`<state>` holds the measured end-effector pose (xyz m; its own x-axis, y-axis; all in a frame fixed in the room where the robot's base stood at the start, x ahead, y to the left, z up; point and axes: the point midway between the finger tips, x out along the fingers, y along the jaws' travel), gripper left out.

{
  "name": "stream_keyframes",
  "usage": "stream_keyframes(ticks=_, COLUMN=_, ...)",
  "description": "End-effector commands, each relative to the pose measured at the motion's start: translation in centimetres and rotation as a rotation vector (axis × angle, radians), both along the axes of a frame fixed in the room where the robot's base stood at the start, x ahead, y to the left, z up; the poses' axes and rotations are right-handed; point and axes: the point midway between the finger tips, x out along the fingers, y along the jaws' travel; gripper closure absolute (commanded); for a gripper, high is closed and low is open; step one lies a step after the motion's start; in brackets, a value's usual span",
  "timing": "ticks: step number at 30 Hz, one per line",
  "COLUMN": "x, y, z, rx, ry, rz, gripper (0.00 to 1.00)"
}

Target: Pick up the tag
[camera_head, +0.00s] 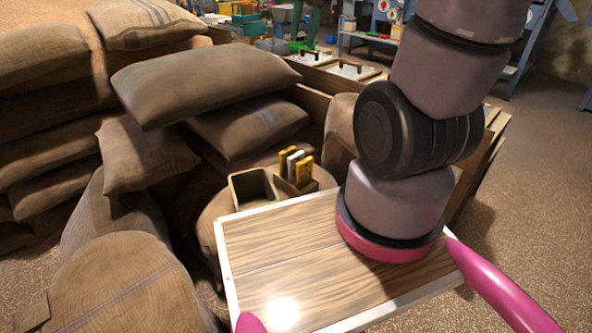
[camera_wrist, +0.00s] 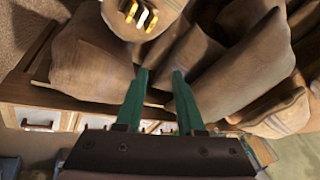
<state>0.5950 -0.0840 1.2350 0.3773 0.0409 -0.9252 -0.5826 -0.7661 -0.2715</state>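I cannot tell which one is the task's tag. In the wrist view the yellow and white tags (camera_wrist: 140,14) show at the top edge, with the holder cut off. My gripper (camera_wrist: 160,76) has two green fingers, apart with nothing between them. The tags lie beyond the fingertips and slightly left, not touching them. In the head view my gripper is not visible.
Full burlap sacks (camera_head: 205,82) are piled at left and behind the holder. One sack (camera_wrist: 92,55) lies left of my fingers in the wrist view. A wooden bin with handled lids (camera_head: 350,71) stands behind. Floor at right (camera_head: 545,190) is clear.

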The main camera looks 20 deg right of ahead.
Motion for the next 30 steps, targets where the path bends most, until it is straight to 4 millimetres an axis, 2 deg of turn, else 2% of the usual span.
stream_keyframes(ticks=1, x=1.1, y=-0.2, z=-1.5, rx=0.001, ry=0.029, rz=-0.024, gripper=0.62)
stream_keyframes(ticks=6, x=4.1, y=-0.8, z=-6.1, rx=0.006, ry=0.098, rz=-0.109, gripper=0.62)
stream_keyframes(ticks=11, x=6.3, y=-1.2, z=-11.1, rx=0.011, ry=0.159, rz=-0.185, gripper=0.62)
stream_keyframes(ticks=15, x=7.8, y=-1.4, z=-15.9, rx=0.018, ry=0.211, rz=-0.250, gripper=0.62)
stream_keyframes(ticks=24, x=9.0, y=-1.5, z=-27.0, rx=0.036, ry=0.321, rz=-0.386, gripper=0.62)
stream_keyframes(ticks=27, x=8.8, y=-1.5, z=-30.3, rx=0.042, ry=0.351, rz=-0.424, gripper=0.62)
stream_keyframes(ticks=30, x=8.5, y=-1.4, z=-32.7, rx=0.048, ry=0.373, rz=-0.454, gripper=0.62)
